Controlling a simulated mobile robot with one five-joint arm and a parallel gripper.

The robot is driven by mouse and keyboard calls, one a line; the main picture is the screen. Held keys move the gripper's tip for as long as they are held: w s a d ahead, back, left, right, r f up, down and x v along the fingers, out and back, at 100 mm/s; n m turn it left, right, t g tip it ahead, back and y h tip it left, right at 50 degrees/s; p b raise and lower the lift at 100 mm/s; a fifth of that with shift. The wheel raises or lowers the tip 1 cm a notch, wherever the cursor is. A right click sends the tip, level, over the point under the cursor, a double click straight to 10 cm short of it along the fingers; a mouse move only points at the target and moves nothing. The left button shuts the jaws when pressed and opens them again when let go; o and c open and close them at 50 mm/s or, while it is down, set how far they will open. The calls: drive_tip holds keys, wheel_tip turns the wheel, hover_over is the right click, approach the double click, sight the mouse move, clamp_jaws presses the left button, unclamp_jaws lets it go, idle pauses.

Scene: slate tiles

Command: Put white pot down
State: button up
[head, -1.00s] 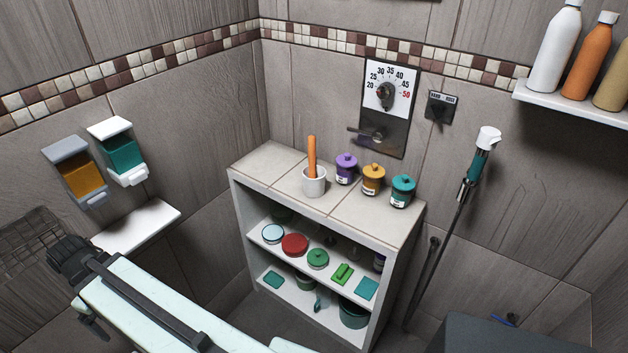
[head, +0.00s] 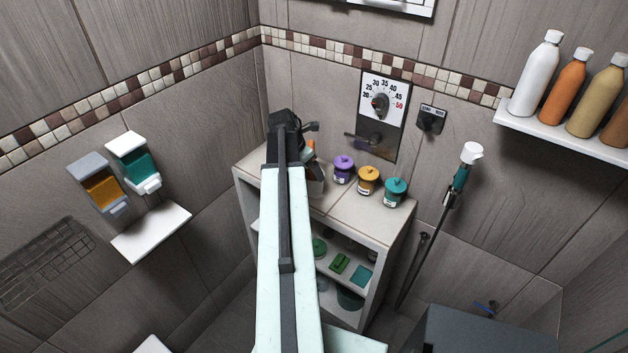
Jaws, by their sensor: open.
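The white pot (head: 317,186) stands on the tiled top of the shelf unit, mostly hidden behind my arm. Only its right side shows, in shadow. Part of an orange stick (head: 311,149) shows above it. My gripper (head: 306,133) is at the upper left of the pot, above the shelf top. It is open, and I see nothing held in it. My arm hides how close the jaws are to the pot and stick.
Purple (head: 343,170), orange (head: 369,181) and teal (head: 395,193) lidded jars stand in a row right of the pot. The shelf unit's (head: 343,215) lower boards hold several small items. Behind are a temperature dial (head: 380,104) and a hand shower (head: 461,178).

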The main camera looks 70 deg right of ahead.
drive_tip(key=b+x, duration=0.6)
drive_tip(key=x, duration=0.2)
drive_tip(key=shift+d+r, duration=0.1)
drive_tip(key=shift+r, duration=0.2)
